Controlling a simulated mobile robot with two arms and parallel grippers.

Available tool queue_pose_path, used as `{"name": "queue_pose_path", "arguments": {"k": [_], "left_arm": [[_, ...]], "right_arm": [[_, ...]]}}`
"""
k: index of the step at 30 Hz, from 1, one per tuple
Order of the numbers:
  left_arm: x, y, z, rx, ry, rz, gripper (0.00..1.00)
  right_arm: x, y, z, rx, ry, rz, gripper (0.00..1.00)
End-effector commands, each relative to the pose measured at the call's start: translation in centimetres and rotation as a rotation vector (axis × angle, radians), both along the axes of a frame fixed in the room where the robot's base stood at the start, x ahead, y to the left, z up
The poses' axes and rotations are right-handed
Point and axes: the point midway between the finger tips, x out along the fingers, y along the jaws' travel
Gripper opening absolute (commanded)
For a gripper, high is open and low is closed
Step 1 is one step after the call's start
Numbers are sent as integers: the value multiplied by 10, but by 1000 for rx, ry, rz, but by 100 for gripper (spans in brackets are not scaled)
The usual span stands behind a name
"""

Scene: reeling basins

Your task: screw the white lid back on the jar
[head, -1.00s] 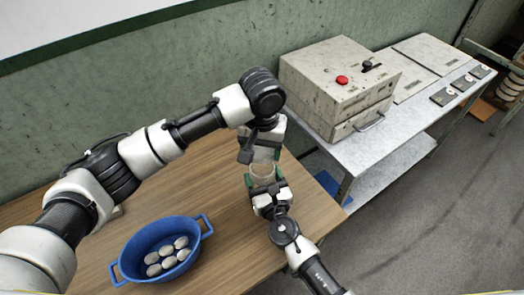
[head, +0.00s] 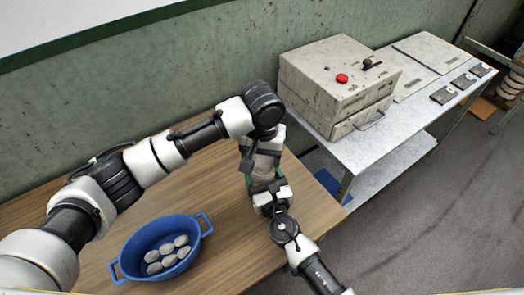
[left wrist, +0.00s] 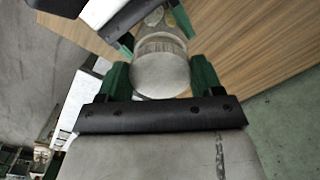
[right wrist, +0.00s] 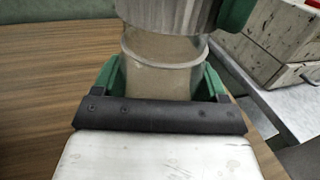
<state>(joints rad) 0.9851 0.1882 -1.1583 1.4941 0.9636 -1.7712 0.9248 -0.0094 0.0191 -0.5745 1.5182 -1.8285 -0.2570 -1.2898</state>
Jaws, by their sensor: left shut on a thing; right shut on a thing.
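The white lid (left wrist: 160,76) sits between the green fingers of my left gripper (left wrist: 160,80), which is shut on it from above. The clear, pale jar (right wrist: 160,75) is upright between the fingers of my right gripper (right wrist: 160,85), which is shut around its side. In the head view my left gripper (head: 262,150) is directly above my right gripper (head: 266,188).
A blue basin (head: 122,265) with several pale oval pieces stands on the wooden table (head: 215,165), left of the jar. A grey box with a red button (head: 335,85) stands on a metal bench (head: 400,135) at the right. A green wall is behind the table.

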Motion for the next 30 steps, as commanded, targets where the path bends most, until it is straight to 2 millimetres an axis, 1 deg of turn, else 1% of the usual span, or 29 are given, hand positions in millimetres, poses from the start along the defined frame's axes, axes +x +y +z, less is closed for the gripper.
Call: {"name": "queue_pose_path", "arguments": {"k": [16,30], "left_arm": [[0,0,-1,0,0,0,41],[0,0,-10,1,1,-1,41]], "right_arm": [[0,0,0,0,1,0,31],[0,0,0,0,1,0,31]]}}
